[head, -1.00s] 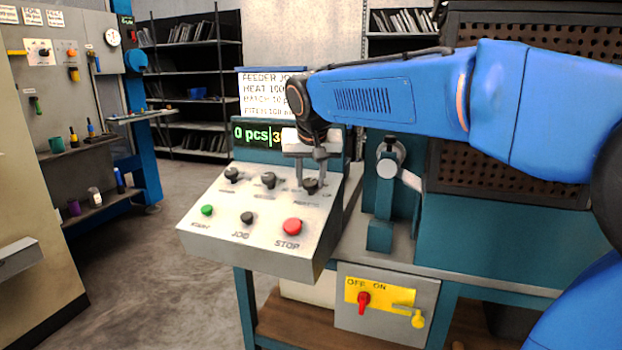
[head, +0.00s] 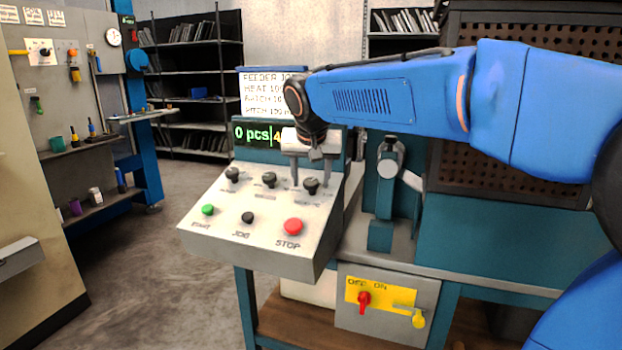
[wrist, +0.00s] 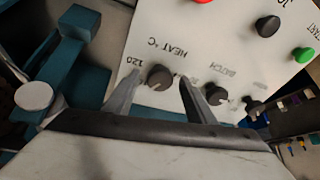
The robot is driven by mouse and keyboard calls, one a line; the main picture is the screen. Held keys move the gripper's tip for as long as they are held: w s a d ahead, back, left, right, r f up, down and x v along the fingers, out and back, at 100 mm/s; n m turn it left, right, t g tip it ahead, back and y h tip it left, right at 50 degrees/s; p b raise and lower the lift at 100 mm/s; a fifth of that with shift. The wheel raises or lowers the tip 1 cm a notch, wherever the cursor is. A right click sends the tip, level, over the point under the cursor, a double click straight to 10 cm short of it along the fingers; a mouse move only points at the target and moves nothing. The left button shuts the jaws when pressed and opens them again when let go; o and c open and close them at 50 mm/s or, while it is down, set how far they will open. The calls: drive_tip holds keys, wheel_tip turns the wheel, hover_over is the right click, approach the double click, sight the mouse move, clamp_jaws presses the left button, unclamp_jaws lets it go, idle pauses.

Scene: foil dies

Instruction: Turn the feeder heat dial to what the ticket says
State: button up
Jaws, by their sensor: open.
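The heat dial (wrist: 160,77) is a dark round knob marked "HEAT °C", with "120" printed beside it, in the wrist view. It is the rightmost of three dark knobs on the sloped panel (head: 215,245) in the head view. My gripper (wrist: 158,75) is open, its fingers on either side of the heat dial with gaps between. The dial's exact setting is too small to read. The ticket (head: 262,95) stands behind the panel; its "HEAT" line seems to start with 10, the rest hidden by my arm. The display (head: 258,135) shows "0 pcs" and a 4, then is covered.
The batch dial (wrist: 217,95) sits close beside one finger. Green start (head: 208,210), black jog (head: 248,217) and red stop (head: 292,227) buttons line the panel front. A teal lever stand (head: 381,235) is at right. An OFF/ON switch box (head: 387,320) is below.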

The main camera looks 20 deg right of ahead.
drive_tip(key=v, duration=1.7)
drive_tip(key=shift+r, duration=0.2)
drive_tip(key=shift+s, duration=0.1)
drive_tip(key=s+d+f+n, duration=0.1)
drive_tip(key=s+d+f, duration=0.2)
drive_tip(key=s+f, duration=0.5)
drive_tip(key=s+d+f+n+y, duration=0.1)
drive_tip(key=s+d+f, duration=0.2)
drive_tip(key=s+f, duration=0.5)
drive_tip(key=s+d+f+n+g, duration=0.1)
drive_tip(key=s+f, duration=0.7)
drive_tip(key=f, duration=1)
drive_tip(key=shift+d+f+n+y, duration=0.3)
drive_tip(key=shift+d+f+n, duration=0.15)
drive_tip(key=shift+d, duration=0.55)
drive_tip(key=shift+r, duration=0.1)
